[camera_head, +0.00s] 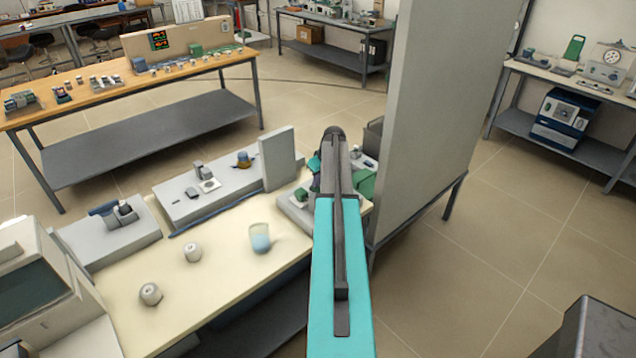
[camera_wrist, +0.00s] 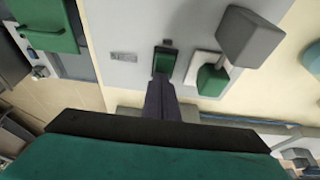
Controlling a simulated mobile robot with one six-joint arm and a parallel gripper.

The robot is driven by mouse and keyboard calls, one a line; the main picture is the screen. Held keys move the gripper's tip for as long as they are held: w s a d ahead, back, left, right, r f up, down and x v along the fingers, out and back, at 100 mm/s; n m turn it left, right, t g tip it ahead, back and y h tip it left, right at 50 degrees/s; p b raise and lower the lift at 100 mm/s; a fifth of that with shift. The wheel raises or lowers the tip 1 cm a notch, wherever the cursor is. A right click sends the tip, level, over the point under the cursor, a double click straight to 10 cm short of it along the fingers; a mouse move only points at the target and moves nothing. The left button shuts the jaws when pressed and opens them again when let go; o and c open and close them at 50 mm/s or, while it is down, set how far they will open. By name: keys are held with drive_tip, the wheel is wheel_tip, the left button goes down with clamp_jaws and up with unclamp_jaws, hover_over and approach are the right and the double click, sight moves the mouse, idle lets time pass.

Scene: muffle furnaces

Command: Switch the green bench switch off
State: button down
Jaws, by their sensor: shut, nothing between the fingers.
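In the wrist view, a small green switch (camera_wrist: 164,59) in a dark frame sits on a pale grey panel (camera_wrist: 135,85). My gripper (camera_wrist: 161,84) is shut and empty. Its fingertips point at the switch and overlap its near edge in the picture; I cannot tell whether they touch it. In the head view, my teal arm reaches over the right end of the cream bench (camera_head: 215,285) and hides my fingertips and the switch.
Right of the switch stand a green part (camera_wrist: 212,79) and a grey block (camera_wrist: 247,37). A green box with a handle (camera_wrist: 48,27) is at the upper left. In the head view, a tall grey partition (camera_head: 430,110) stands close right of my arm, and a beaker (camera_head: 260,238) stands left.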

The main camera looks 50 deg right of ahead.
drive_tip(key=shift+s+f, duration=0.2)
drive_tip(key=shift+s+a, duration=0.15)
drive_tip(key=shift+s, duration=0.6)
drive_tip(key=shift+r, duration=0.15)
drive_tip(key=shift+w+r, duration=0.1)
drive_tip(key=shift+r, duration=0.45)
drive_tip(key=v, duration=0.2)
drive_tip(key=p+v, duration=0.1)
drive_tip(key=shift+w+r, duration=0.2)
drive_tip(key=shift+s+r+b, duration=0.2)
drive_tip(key=shift+r+b, duration=0.1)
drive_tip(key=shift+b, duration=0.2)
drive_tip(key=b+v, duration=0.3)
drive_tip(key=v, duration=0.6)
